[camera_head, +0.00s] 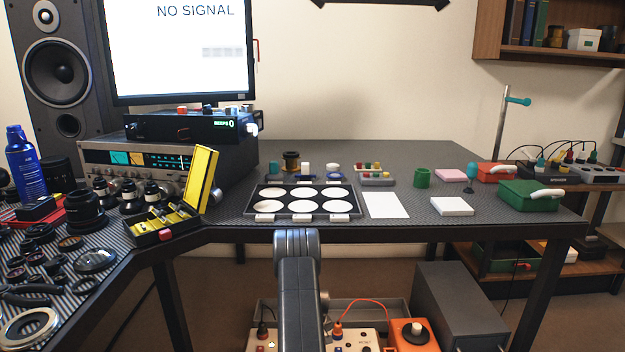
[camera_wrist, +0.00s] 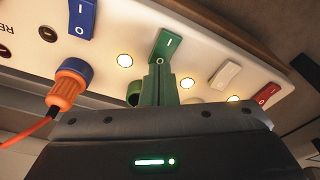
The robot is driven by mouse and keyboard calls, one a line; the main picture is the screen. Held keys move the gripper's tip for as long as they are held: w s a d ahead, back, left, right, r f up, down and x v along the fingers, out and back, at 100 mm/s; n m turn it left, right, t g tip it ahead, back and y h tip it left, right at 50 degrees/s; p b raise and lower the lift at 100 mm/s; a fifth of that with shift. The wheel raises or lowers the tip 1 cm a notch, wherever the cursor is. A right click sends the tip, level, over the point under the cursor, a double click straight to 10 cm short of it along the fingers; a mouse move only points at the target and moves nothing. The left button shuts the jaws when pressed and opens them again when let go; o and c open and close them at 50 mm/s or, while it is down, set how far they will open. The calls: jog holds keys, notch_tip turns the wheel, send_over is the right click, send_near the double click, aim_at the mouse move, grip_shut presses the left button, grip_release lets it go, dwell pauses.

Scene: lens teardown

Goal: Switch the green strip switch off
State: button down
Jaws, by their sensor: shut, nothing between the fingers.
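The green strip switch (camera_wrist: 166,45) is a rocker on a pale panel in the wrist view. It is marked I at its upper end and O at its lower end; I cannot tell which end is pressed in. My gripper (camera_wrist: 161,72) is shut and empty. Its fingertips are at the lower, O end of the green switch; whether they touch it is unclear. They partly cover a green round part (camera_wrist: 134,94) below the switch. Round lamps glow on both sides of the switch, one at left (camera_wrist: 125,60) and one at right (camera_wrist: 188,83). The head view does not show my gripper.
A blue switch (camera_wrist: 82,16) is left of the green one; a white switch (camera_wrist: 225,75) and a red switch (camera_wrist: 267,95) are right. An orange plug with its cord (camera_wrist: 68,85) is in the panel. In the head view, an orange box (camera_head: 412,337) stands beside the strip, below the table (camera_head: 400,228).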

jog(key=shift+f+b, duration=0.5)
jog(key=shift+f, duration=0.1)
jog(key=shift+r, duration=0.15)
jog(key=shift+r+p, duration=1.45)
jog(key=shift+r, duration=2)
jog(key=shift+f, duration=0.1)
notch_tip(320, 180, down, 7)
jog(key=b, duration=0.3)
